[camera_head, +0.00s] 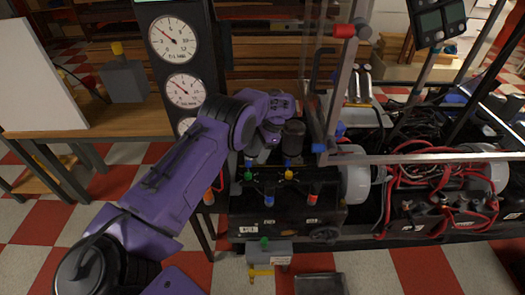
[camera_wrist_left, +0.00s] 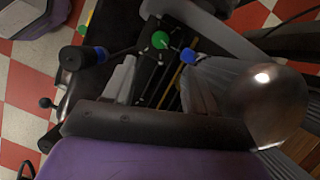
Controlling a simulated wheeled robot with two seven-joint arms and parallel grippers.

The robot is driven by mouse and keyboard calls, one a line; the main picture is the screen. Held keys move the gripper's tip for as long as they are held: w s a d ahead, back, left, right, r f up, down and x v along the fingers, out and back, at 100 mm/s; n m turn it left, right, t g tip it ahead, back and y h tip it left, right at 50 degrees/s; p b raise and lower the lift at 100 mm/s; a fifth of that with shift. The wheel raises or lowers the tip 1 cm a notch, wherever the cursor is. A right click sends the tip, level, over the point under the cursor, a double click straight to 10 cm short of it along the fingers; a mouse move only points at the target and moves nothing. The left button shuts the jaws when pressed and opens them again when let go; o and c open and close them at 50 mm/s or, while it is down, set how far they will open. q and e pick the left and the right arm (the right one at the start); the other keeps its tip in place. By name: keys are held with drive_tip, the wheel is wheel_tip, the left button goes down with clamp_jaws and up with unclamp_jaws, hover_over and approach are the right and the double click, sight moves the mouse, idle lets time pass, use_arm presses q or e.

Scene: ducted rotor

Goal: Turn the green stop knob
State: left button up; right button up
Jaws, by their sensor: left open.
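In the left wrist view a round green knob (camera_wrist_left: 160,40) sits on a dark hub with short black arms, between two blue-ended parts. My left gripper (camera_wrist_left: 160,75) is open, its two grey fingers apart with the green knob showing ahead of the gap, not between them. In the head view the left gripper (camera_head: 263,155) points down over the back left of the black machine bench (camera_head: 285,222). A green cap (camera_head: 248,176) shows just below it there; I cannot tell whether it is the same knob. The right gripper is not in view.
Blue, yellow and red-topped parts (camera_head: 289,174) stand close by on the bench. A clear guard with a metal frame (camera_head: 330,95) rises to the right. A gauge panel (camera_head: 183,90) stands behind my left arm. A small grey box with a green top (camera_head: 268,252) is low in front.

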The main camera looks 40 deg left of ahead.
use_arm(q)
wheel_tip(320, 180, up, 4)
drive_tip(key=n+t+h+p, duration=0.1)
drive_tip(key=n+h+p, duration=0.1)
drive_tip(key=n+p, duration=0.4)
hover_over(248, 174)
drive_tip(key=d, duration=0.2)
drive_tip(key=f+n+t, duration=0.1)
drive_tip(key=f+n, duration=0.1)
drive_tip(key=f, duration=0.2)
drive_tip(key=a+f+n+b, duration=0.1)
drive_tip(key=f+n, duration=0.2)
drive_tip(key=f, duration=0.2)
drive_tip(key=a+f+n+t+b, duration=0.1)
drive_tip(key=f+n, duration=0.1)
drive_tip(key=f, duration=0.2)
drive_tip(key=shift+f+n+t+h, duration=0.3)
drive_tip(key=shift+f, duration=0.05)
